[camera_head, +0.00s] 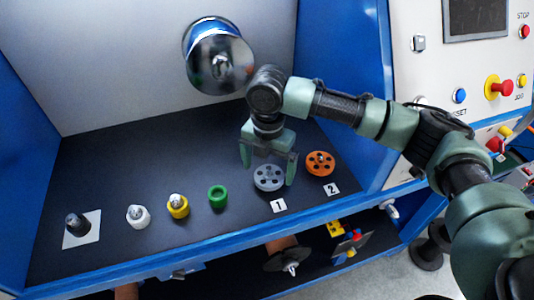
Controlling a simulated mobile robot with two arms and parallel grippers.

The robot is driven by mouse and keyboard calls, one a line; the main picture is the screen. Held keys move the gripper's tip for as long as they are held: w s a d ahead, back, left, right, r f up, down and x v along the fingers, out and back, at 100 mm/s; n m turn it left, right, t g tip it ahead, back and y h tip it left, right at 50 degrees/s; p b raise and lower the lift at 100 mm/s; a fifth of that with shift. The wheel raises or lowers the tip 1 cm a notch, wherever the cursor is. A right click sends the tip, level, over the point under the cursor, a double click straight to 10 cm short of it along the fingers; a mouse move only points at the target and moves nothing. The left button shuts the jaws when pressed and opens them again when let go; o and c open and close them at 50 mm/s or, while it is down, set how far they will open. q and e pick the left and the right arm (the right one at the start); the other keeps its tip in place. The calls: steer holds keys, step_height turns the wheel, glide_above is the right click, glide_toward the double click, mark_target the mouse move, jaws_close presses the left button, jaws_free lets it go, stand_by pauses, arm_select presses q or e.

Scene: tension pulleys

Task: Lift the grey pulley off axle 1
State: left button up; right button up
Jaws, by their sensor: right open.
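The grey pulley (268,178) lies flat on the dark bench behind the label marked 1 (279,205). It is a disc with several round holes. Its axle is hard to make out at this size. My right gripper (268,171) is open and points down over the grey pulley, with one finger on each side of it. I cannot tell whether the fingers touch the pulley's rim. My left gripper is not in view.
An orange pulley (320,163) sits close on the right, behind label 2 (332,189). A green ring (217,196), a yellow part (178,206), a white part (138,216) and a black knob (77,224) stand leftward. A metal chuck (220,62) projects from the back wall.

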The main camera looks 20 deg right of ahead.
mark_target(268, 174)
step_height(268, 174, down, 2)
steer(key=shift+w+f, duration=0.15)
steer(key=shift+f, duration=0.55)
steer(key=c, duration=1.6)
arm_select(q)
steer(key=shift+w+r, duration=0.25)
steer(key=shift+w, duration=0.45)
arm_select(e)
steer(key=shift+c, duration=0.2)
arm_select(q)
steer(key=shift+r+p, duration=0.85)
steer(key=shift+p, duration=0.15)
arm_select(e)
steer(key=shift+r, duration=0.65)
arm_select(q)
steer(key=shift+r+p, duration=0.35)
arm_select(e)
steer(key=shift+a+r, duration=0.1)
steer(key=shift+r, duration=0.2)
